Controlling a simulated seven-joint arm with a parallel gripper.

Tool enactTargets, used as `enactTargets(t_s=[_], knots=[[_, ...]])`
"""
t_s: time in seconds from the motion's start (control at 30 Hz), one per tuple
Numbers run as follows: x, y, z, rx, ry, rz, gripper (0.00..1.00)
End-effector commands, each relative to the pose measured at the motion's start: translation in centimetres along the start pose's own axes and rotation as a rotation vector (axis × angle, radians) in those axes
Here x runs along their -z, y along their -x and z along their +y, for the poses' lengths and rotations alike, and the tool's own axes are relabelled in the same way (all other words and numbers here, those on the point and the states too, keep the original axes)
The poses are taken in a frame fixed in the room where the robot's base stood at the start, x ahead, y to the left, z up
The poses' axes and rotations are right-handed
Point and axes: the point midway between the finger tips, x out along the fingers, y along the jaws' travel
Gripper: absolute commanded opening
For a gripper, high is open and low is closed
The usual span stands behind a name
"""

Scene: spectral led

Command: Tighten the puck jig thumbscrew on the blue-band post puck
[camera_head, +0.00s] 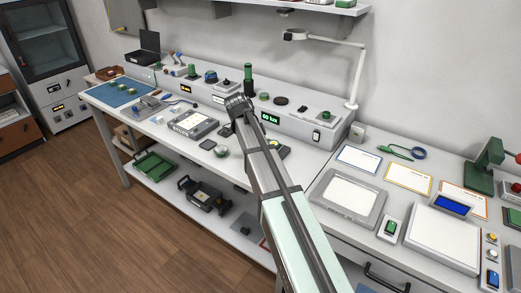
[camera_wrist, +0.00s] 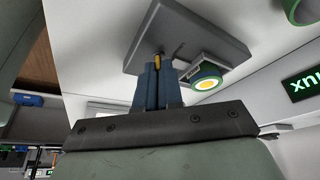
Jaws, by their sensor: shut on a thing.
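In the wrist view my gripper (camera_wrist: 157,66) has its two blue fingers close together on a small brass-yellow piece, which appears to be the thumbscrew (camera_wrist: 157,62). The fingers hide most of it. It sits at the edge of a grey plate-like jig (camera_wrist: 185,22). Just right of the fingers is a round puck (camera_wrist: 207,83) with a green rim and a bright yellow-white centre; I cannot tell whether it carries a blue band. In the head view my arm covers the fingers and most of the jig area.
A console with a green lux display (camera_head: 270,118) runs along the back of the bench; the display also shows in the wrist view (camera_wrist: 303,88). A lamp (camera_head: 355,80) and a framed white panel (camera_head: 347,195) stand to the right.

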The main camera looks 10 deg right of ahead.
Motion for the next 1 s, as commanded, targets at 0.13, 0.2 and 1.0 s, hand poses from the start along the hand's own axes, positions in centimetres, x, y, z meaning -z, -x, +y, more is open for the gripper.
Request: enactTargets(t_s=[0.13,0.2,1.0], knots=[[-0.1,0.0,0.1,-0.001,-0.001,-0.003,0.00],[-0.1,0.0,0.1,-0.001,-0.001,-0.003,0.00],[0.0,2.9,-0.1,0.002,0.000,-0.001,0.32]])
